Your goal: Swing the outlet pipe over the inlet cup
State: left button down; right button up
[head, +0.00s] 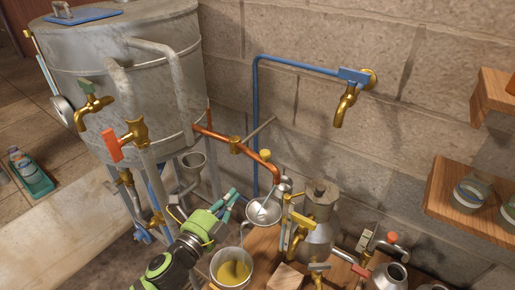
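The copper outlet pipe (217,136) runs from the grey tank to the right and bends down at its far end, with a yellow knob (265,155) on the bend. A shiny metal funnel-like cup (263,213), which looks like the inlet cup, sits below that end. The pipe's down-turned end shows near the cup's upper right; whether it is over the cup I cannot tell. My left gripper (233,204) is left of the cup and below the pipe, its teal fingers slightly apart with nothing seen between them. My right gripper is not in view.
The large tank (135,75) with brass taps stands at left. A cup of yellow liquid (232,271), a metal flask (318,210) and brass valves crowd the wooden table. A blue wall pipe (256,120) rises behind. Shelves (463,190) are at right.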

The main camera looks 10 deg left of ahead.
aim_at(264, 157)
pick_arm(q)
jog(key=p+x, duration=0.2)
jog(key=x, duration=1.2)
jog(key=shift+f, duration=0.15)
